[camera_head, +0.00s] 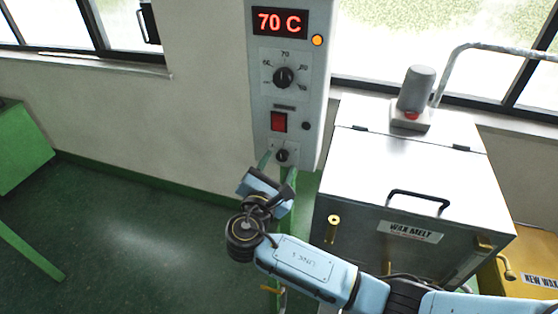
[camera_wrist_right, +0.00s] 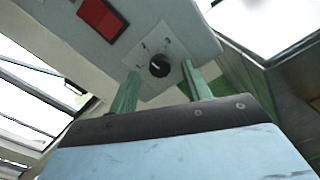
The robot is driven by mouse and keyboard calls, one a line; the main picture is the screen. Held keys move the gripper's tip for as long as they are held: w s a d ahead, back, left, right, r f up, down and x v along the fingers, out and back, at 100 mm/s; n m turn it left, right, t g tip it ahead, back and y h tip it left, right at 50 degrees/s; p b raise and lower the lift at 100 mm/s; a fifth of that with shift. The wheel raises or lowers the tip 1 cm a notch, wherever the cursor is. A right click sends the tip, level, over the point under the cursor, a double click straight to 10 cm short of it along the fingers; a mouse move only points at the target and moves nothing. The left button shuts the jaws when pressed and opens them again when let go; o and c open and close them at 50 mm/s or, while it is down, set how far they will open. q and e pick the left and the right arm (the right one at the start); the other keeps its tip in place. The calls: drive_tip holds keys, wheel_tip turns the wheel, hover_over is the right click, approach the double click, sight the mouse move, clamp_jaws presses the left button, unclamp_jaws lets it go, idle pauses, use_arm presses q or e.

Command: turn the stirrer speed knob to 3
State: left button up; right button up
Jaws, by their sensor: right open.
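The stirrer speed knob (camera_head: 282,155) is a small black dial low on the white control panel (camera_head: 262,105), below the red switch. My left gripper is not in view.
Above are a red rocker switch (camera_head: 278,122), a larger temperature knob (camera_head: 283,77) and a display (camera_head: 280,22) reading 70 C. The metal wax melt tank (camera_head: 410,180) stands close on the right. Open floor (camera_head: 130,230) lies left.

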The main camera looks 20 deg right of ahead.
drive_tip(key=shift+x, duration=0.8)
drive_tip(key=c, duration=1)
